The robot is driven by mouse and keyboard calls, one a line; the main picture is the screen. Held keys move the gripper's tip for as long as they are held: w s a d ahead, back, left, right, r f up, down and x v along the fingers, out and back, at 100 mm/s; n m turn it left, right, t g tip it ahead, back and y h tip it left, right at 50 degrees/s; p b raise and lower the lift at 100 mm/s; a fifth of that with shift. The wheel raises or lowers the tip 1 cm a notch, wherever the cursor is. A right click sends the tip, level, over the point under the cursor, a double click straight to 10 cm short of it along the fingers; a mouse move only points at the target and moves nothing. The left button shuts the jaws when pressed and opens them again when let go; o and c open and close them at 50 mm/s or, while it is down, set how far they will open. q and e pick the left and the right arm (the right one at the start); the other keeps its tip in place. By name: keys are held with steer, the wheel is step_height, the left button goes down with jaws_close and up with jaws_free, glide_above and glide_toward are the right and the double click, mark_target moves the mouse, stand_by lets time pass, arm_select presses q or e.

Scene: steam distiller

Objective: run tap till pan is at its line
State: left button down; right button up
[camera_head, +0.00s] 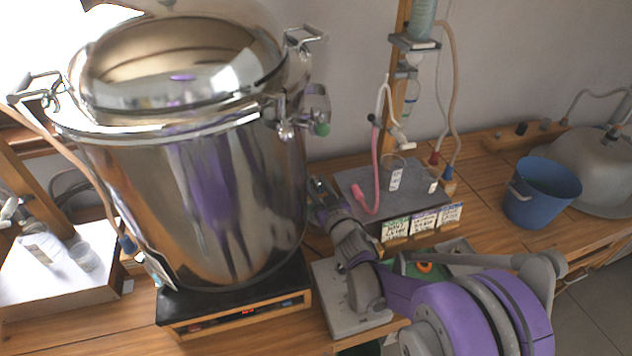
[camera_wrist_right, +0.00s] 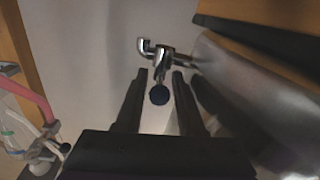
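A big shiny steel vessel (camera_head: 190,200) with a domed lid stands on a black-topped stand with a small red display. My right gripper (camera_head: 318,186) is close to its right side. In the right wrist view, the right gripper (camera_wrist_right: 158,76) is open and empty. The steel wall (camera_wrist_right: 255,100) is at the right. No water flow or level line is clear, and I cannot identify the pan. My left gripper is out of view.
A grey board (camera_head: 350,182) with a pink hose (camera_head: 366,190) and label cards is behind my right arm. A blue bucket (camera_head: 545,192) stands at the right, beside a large grey dome (camera_head: 590,165).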

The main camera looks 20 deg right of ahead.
steer(key=shift+w, duration=0.45)
steer(key=shift+c, duration=0.3)
jaws_close()
